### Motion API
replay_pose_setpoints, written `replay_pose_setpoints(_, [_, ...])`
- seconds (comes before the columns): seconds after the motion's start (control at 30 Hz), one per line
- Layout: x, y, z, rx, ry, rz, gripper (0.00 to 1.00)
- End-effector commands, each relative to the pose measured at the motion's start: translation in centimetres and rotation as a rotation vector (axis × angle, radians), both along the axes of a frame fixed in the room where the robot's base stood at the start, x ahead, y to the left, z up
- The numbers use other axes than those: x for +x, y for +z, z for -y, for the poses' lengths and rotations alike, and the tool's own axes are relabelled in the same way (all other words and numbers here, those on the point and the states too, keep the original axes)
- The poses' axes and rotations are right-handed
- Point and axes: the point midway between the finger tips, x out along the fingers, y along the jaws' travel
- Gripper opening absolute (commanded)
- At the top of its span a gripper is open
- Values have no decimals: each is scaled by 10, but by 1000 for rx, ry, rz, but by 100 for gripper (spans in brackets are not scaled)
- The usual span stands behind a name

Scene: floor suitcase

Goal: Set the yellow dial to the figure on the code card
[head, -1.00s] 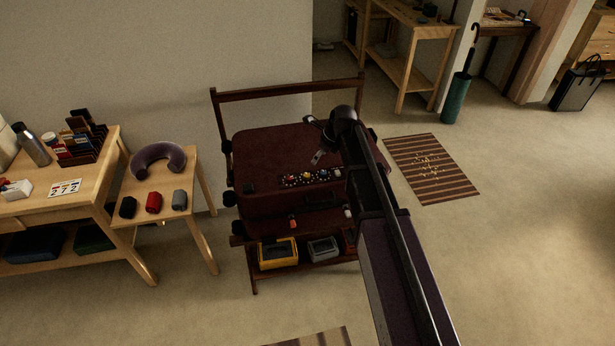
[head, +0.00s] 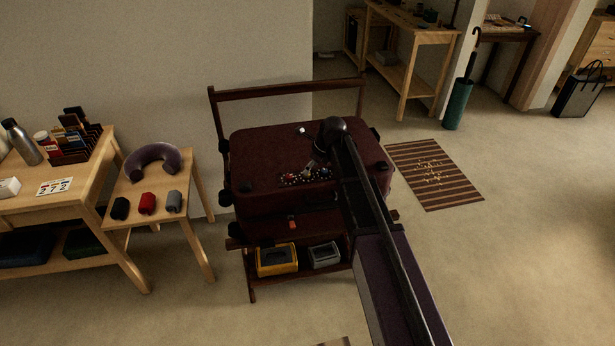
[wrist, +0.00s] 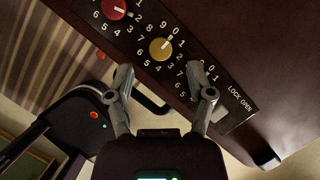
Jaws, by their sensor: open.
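The yellow dial (wrist: 160,48) is a round knob with a pale pointer line, on the dark lock strip (wrist: 140,22) of the maroon suitcase (head: 270,145). In the head view my gripper (head: 310,169) is over the strip. The code card (head: 55,187) lies on the left table; its figures look like 2 7 2, small.
A red dial (wrist: 114,8) sits beside the yellow one. My right finger covers part of another ring of figures. A "LOCK OPEN" label (wrist: 240,99) is at the strip's end. A side table (head: 155,186) holds a neck pillow (head: 152,155) and rolled items.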

Motion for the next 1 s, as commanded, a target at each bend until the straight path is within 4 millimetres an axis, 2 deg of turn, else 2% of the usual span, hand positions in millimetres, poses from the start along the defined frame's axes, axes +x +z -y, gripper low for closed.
replay_pose_setpoints(0.03, [1,-8,-2,0,0,0,69])
replay_pose_setpoints(0.3, [5,-25,-8,0,0,0,69])
replay_pose_setpoints(0.87, [6,-30,-11,0,0,0,69])
replay_pose_setpoints(0.97, [6,-30,-11,0,0,0,42])
replay_pose_setpoints(1.0, [6,-30,-11,0,0,0,30])
